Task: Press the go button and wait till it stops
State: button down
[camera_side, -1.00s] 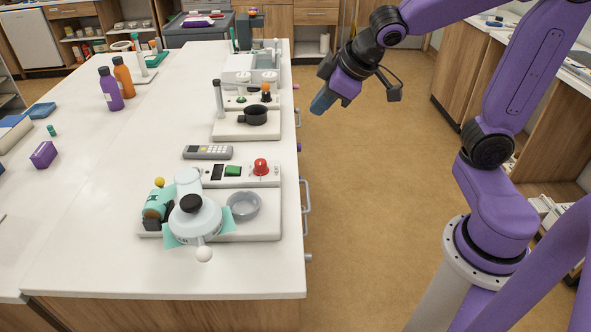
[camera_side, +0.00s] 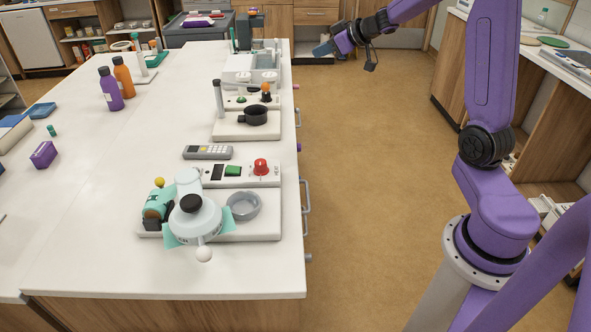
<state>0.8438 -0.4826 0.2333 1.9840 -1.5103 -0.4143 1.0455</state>
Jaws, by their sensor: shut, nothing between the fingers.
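My gripper (camera_side: 322,49) is shut and empty, up in the air past the right edge of the white bench, toward the far end. It is apart from every button. A smaller green button (camera_side: 241,99) sits on the panel farther back, beside an orange lamp or knob (camera_side: 266,90). I cannot read a label showing which is the go button. Whether anything is running cannot be told.
A white rounded device (camera_side: 194,222) and a grey bowl (camera_side: 243,206) stand on the near base. A black pan (camera_side: 255,115) stands on the middle base. A grey keypad (camera_side: 207,152) lies between them. The floor (camera_side: 370,200) right of the bench is clear.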

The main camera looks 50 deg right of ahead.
jog(key=s+d+f+g+y, duration=0.1)
jog(key=s+d+f, duration=0.25)
jog(key=d, duration=0.25)
notch_tip(320, 180, down, 40)
jog(key=shift+w+m, duration=0.3)
jog(key=shift+w, duration=0.15)
jog(key=shift+w, duration=0.1)
jog(key=w+a, duration=0.6)
jog(key=shift+w+a, duration=0.15)
jog(key=shift+a, duration=0.05)
dwell(2.1)
jog(key=shift+w+a, duration=0.2)
